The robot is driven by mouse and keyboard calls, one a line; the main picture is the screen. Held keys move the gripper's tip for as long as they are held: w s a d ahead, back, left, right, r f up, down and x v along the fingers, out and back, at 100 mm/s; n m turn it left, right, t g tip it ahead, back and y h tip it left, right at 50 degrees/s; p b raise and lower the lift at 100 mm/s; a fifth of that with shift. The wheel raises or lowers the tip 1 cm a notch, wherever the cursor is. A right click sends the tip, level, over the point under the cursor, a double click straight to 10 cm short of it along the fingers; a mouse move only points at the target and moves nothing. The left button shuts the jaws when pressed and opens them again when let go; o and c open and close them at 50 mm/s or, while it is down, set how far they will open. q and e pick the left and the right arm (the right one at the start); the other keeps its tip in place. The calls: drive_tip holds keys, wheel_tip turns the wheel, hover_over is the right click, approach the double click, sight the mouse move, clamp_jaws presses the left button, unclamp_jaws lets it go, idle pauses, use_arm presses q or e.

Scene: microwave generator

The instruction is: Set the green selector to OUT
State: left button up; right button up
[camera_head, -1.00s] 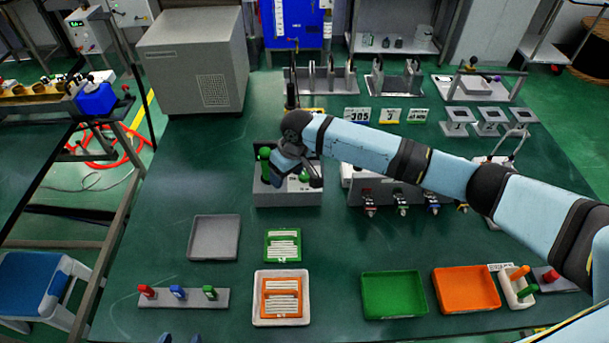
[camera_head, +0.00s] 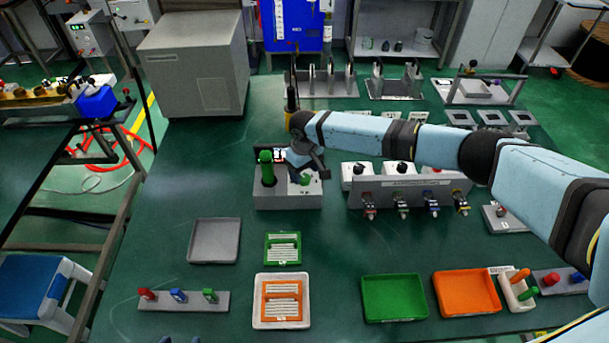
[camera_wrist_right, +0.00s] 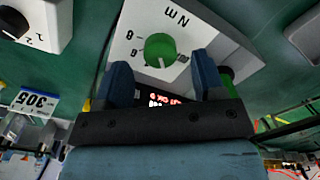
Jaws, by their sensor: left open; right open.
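Green parts that could be the selector are a round green knob (camera_wrist_right: 160,50) on a grey box, marked "Nm", and a green lever (camera_head: 209,296) on a small front-left rail; a green-marked fitting (camera_head: 401,207) also hangs on the grey panel. I cannot read OUT on any. My right gripper (camera_head: 305,174) is over the right part of the grey box. In the right wrist view its fingers (camera_wrist_right: 163,80) are apart and empty, with the knob beyond and between them. Two dark blue tips of my left gripper (camera_head: 180,339) show apart at the bottom edge.
A thick green handle (camera_head: 267,168) stands upright on the grey box (camera_head: 285,200), left of my right gripper. The grey panel (camera_head: 412,190) with several fittings stands right of it. Trays, including a green one (camera_head: 394,296), lie in front.

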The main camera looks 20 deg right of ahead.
sight(305, 180)
drive_tip(key=shift+f, duration=1.35)
drive_tip(key=c, duration=0.9)
drive_tip(key=shift+n, duration=0.3)
drive_tip(key=n, duration=0.2)
drive_tip(key=shift+n, duration=0.4)
drive_tip(key=shift+n+p, duration=0.35)
drive_tip(key=shift+n, duration=1.85)
